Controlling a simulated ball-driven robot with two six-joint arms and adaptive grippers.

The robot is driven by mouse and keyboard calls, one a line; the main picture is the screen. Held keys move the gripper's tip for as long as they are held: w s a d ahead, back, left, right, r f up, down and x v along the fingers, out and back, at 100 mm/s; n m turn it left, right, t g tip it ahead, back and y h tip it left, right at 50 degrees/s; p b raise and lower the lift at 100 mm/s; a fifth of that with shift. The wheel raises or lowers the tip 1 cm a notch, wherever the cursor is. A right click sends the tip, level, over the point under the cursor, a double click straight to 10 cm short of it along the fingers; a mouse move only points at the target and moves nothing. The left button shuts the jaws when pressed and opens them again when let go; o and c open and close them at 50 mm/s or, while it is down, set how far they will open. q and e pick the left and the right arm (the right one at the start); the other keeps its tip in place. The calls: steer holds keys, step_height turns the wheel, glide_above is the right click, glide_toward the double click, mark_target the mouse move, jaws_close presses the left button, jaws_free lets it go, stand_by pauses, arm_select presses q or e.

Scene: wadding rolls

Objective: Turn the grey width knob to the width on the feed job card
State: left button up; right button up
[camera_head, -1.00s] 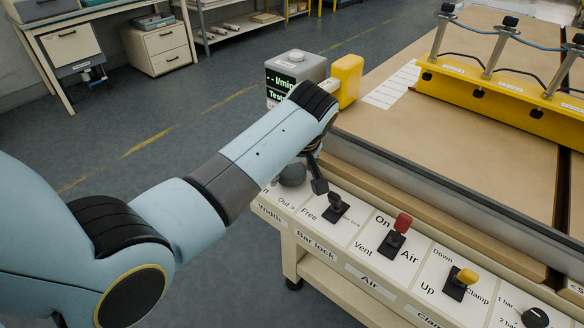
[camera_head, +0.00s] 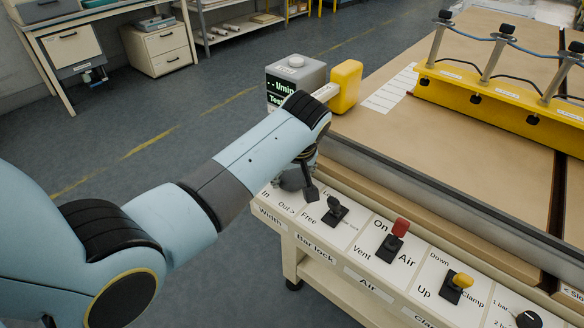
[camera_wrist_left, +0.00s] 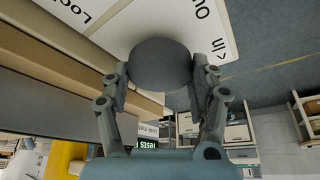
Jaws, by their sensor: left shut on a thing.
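The grey width knob (camera_wrist_left: 160,65) shows as a dark rounded knob at the top middle of the left wrist view. My left gripper (camera_wrist_left: 160,84) has a finger on each side of it and is shut on it. In the head view my left gripper (camera_head: 300,182) is at the Width panel (camera_head: 271,199), at the left end of the control row, and the knob is mostly hidden behind it. The panel is marked "In" and "Out". No feed job card can be made out. My right gripper is not in view.
To the right of the knob stand the black bar lock lever (camera_head: 336,212), the red air lever (camera_head: 399,229), the yellow clamp lever (camera_head: 461,281) and a black knob (camera_head: 531,319). A grey display box (camera_head: 297,66) and a yellow block (camera_head: 346,84) stand behind my left arm.

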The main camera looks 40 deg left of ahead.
arm_select(q)
steer(key=m+p, duration=0.1)
steer(key=m+h+p, duration=0.1)
steer(key=m+p, duration=0.1)
steer(key=m+t+p, duration=0.1)
steer(key=shift+a+r+p, duration=0.1)
steer(key=shift+r+p, duration=0.2)
steer(key=m+h+p, duration=0.1)
steer(key=m, duration=0.1)
steer(key=m+p, duration=0.1)
steer(key=m, duration=0.1)
steer(key=shift+a+f+t+h, duration=0.1)
steer(key=shift+t+h, duration=0.2)
steer(key=shift+h, duration=0.1)
steer(key=m+h+p, duration=0.1)
steer(key=m, duration=0.1)
steer(key=shift+f+m, duration=0.1)
steer(key=shift+m, duration=0.2)
steer(key=shift+m+h, duration=0.7)
steer(key=shift+m, duration=1.2)
steer(key=o, duration=0.9)
steer(key=shift+o, duration=0.2)
steer(key=v, duration=1.2)
